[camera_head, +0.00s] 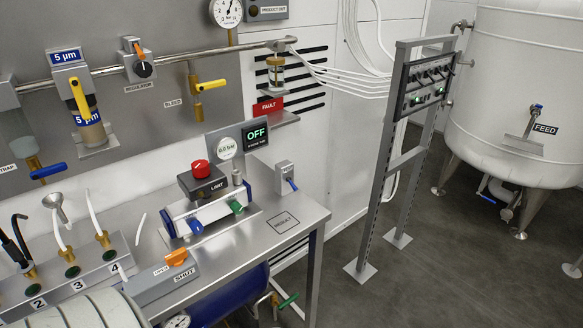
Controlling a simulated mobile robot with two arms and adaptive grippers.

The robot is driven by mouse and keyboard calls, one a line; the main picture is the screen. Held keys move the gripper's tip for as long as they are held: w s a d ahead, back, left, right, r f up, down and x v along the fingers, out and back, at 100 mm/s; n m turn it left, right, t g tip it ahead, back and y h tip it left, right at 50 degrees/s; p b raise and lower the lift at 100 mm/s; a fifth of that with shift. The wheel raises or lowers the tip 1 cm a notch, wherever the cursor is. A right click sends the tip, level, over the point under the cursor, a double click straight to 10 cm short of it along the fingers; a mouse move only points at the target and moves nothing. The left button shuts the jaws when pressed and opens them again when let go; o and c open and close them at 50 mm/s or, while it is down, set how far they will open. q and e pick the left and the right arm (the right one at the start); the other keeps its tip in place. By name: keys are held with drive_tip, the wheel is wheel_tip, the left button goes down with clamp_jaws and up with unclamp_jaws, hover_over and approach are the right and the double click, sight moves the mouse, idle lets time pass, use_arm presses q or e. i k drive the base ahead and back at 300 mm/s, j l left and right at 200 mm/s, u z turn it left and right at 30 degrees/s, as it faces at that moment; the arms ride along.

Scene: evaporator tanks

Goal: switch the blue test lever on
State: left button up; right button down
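A small grey box (284,174) stands at the back right of the steel table, with a short blue lever (292,184) on its front that slants down to the right. Its label is too small to read. A display (255,134) left of it reads OFF in green, beside a round gauge (227,148) marked 0.0 bar. Other blue handles show: one (195,226) on the silver block below the red button, and one (47,171) on the wall piping at left.
The steel table (262,236) is bare around a marked rectangle at its right. A red button unit (203,182) and an orange valve (177,257) marked OPEN and SHUT stand left. A grey frame (378,190) with a switch panel stands right, before a white tank (520,95).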

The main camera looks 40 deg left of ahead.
sight(289, 180)
drive_tip(key=i+u, duration=0.3)
drive_tip(key=u, duration=0.15)
drive_tip(key=i+l+u, duration=0.25)
drive_tip(key=u, duration=0.2)
drive_tip(key=i+l+u, duration=0.2)
drive_tip(key=u, duration=0.2)
drive_tip(key=i+l+u, duration=0.2)
drive_tip(key=l+u, duration=0.25)
drive_tip(key=i+l+u, duration=0.2)
drive_tip(key=u, duration=0.3)
drive_tip(key=i+l+u, duration=0.15)
drive_tip(key=l+u, duration=0.15)
drive_tip(key=u, duration=0.15)
drive_tip(key=i+l+u, duration=0.15)
drive_tip(key=l+u, duration=0.2)
drive_tip(key=u, duration=0.15)
